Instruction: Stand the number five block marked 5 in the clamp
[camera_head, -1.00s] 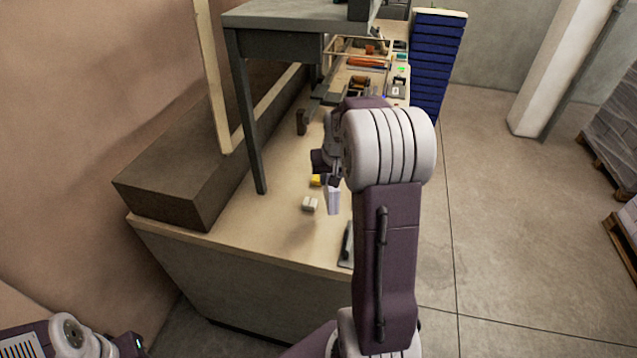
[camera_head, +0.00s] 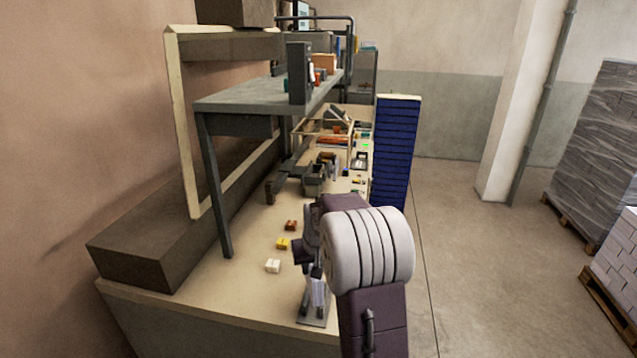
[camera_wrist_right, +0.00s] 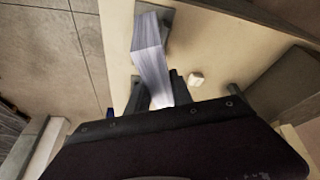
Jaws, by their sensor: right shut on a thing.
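My right gripper (camera_head: 316,270) is shut on a tall, pale block (camera_head: 317,291) with fine layered edges. In the right wrist view the block (camera_wrist_right: 152,58) sits between the fingers (camera_wrist_right: 159,92), its far end overlapping a grey plate (camera_wrist_right: 172,18). The same grey plate (camera_head: 311,321) shows below the block near the bench's front edge; I cannot tell whether they touch. No number 5 is readable on the block, and I cannot tell for sure which fixture is the clamp. My left gripper is out of view.
Tools and fixtures crowd the bench's far end. A blue stack (camera_head: 396,150) stands beyond.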

